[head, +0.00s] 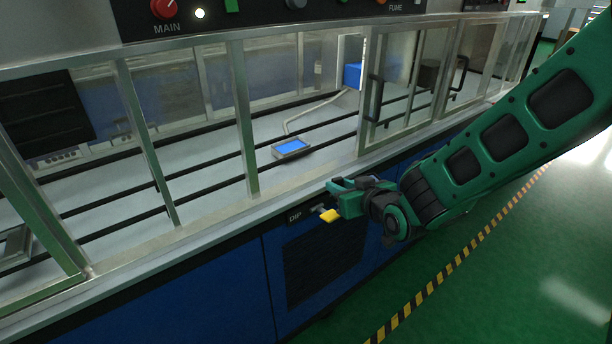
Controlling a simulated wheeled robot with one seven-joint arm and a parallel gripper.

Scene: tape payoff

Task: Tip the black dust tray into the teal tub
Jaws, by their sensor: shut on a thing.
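My gripper (332,202) is in front of the machine's front edge, beside the DIP label. It is shut on a small yellow handle (329,215), which shows just below its fingertips. The exact contact is too small to make out. I cannot make out a black dust tray for certain, and I see no teal tub in the head view.
The glazed machine enclosure (245,120) runs along the left and back, with a door handle (374,98). A small blue-screened device (292,148) lies inside. The blue cabinet has a dark grille (325,262). Green floor (500,270) with a striped line (450,268) is clear.

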